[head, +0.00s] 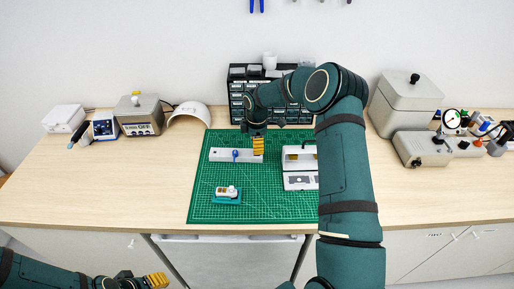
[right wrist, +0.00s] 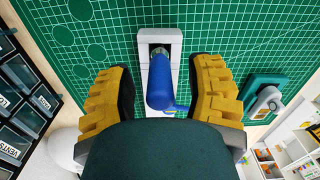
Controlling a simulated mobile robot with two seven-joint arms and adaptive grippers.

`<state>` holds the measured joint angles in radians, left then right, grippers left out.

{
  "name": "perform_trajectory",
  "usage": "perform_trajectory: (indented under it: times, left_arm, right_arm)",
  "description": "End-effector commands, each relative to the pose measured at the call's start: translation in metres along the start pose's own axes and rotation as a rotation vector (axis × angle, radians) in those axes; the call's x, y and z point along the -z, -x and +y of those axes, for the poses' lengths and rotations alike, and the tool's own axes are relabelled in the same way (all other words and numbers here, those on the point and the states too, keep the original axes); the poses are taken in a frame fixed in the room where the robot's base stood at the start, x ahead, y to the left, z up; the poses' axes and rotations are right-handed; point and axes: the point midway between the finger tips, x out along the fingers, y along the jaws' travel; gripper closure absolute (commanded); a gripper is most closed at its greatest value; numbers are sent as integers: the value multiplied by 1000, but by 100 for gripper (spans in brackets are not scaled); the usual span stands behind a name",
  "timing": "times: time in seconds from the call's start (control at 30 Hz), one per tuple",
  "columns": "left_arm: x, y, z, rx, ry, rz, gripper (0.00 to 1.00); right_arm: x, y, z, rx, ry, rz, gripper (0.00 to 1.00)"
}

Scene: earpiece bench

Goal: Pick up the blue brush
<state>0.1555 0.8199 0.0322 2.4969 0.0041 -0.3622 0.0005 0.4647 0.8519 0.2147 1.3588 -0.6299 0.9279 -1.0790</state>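The blue brush (head: 235,154) stands in a light grey block (head: 219,154) on the green cutting mat (head: 265,207). It also shows in the right wrist view (right wrist: 163,88), with its lower end in the grey block (right wrist: 159,32). My right gripper (head: 258,147) is just right of the brush in the head view. In the right wrist view its yellow fingers are spread on either side of the brush (right wrist: 160,85), with gaps visible. My left gripper (head: 156,281) is low at the left, in front of the bench; its finger opening is unclear.
A white device (head: 299,180) and a small teal-based part (head: 227,194) are on the mat. Drawer units (head: 237,100) stand behind it. Grey equipment (head: 422,148) is at the right, and boxes (head: 138,114) are at the left. The front-left bench top is clear.

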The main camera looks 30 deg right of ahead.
Motion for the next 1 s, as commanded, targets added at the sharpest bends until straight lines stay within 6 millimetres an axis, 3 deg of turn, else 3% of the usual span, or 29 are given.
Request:
perform_trajectory:
  times: [0.03,0.1,0.13,0.57,1.0]
  left_arm:
    - [0,0,0,0,0,0,53]
    - [0,0,0,0,0,0,53]
    - [0,0,0,0,0,0,53]
    - [0,0,0,0,0,0,53]
    - [0,-3,-1,1,0,0,53]
  right_arm:
    - [0,0,0,0,0,0,69]
    - [0,0,0,0,0,0,93]
    - [0,0,0,0,0,0,100]
    - [0,4,0,-2,0,0,100]
    - [0,79,0,-3,0,0,100]
